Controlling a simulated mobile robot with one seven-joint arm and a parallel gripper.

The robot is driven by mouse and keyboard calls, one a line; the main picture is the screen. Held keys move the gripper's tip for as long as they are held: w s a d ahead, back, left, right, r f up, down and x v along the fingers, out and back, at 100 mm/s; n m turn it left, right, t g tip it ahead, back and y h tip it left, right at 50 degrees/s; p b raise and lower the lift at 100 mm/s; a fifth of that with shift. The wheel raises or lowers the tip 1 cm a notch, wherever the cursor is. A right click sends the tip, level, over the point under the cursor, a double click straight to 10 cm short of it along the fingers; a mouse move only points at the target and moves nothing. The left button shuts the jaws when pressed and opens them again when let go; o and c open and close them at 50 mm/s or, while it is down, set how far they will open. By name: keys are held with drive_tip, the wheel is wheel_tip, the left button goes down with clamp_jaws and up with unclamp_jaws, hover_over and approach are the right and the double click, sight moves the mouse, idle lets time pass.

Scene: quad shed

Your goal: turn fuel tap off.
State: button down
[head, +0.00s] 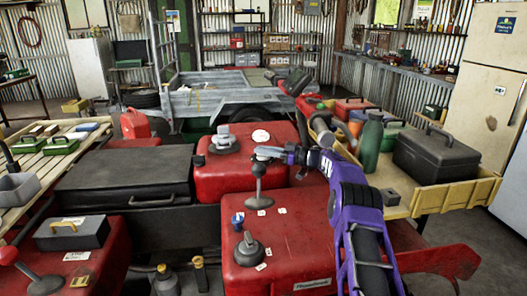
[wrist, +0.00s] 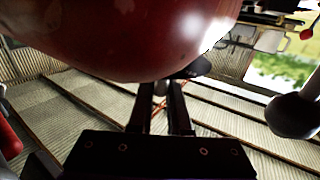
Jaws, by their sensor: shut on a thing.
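My gripper's two dark fingers (wrist: 160,110) come together at a small grey part (wrist: 160,88) in the wrist view and are shut on it. It looks like the fuel tap, but its shape and the way it points are mostly hidden. A large rounded red body (wrist: 140,40) hangs close above the fingertips. In the head view my purple arm reaches over the red quad bodywork (head: 300,240), and its end is by an upright grey lever (head: 258,182) on a round base.
A grey knob (wrist: 297,115) stands close at the right in the wrist view. Other grey knobs (head: 248,248) rise from the red bodywork. A black case (head: 125,180) lies to the left. A wooden tray (head: 445,195) holds a dark toolbox (head: 445,153) and a green bottle (head: 370,140) at right.

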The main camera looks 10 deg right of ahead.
drive_tip(key=c, duration=0.9)
unclamp_jaws()
drive_tip(key=shift+o, duration=0.2)
drive_tip(key=shift+r+m+t+h+p, duration=0.25)
drive_tip(key=shift+m+t+h+p, duration=0.2)
drive_tip(key=shift+t+p, duration=0.3)
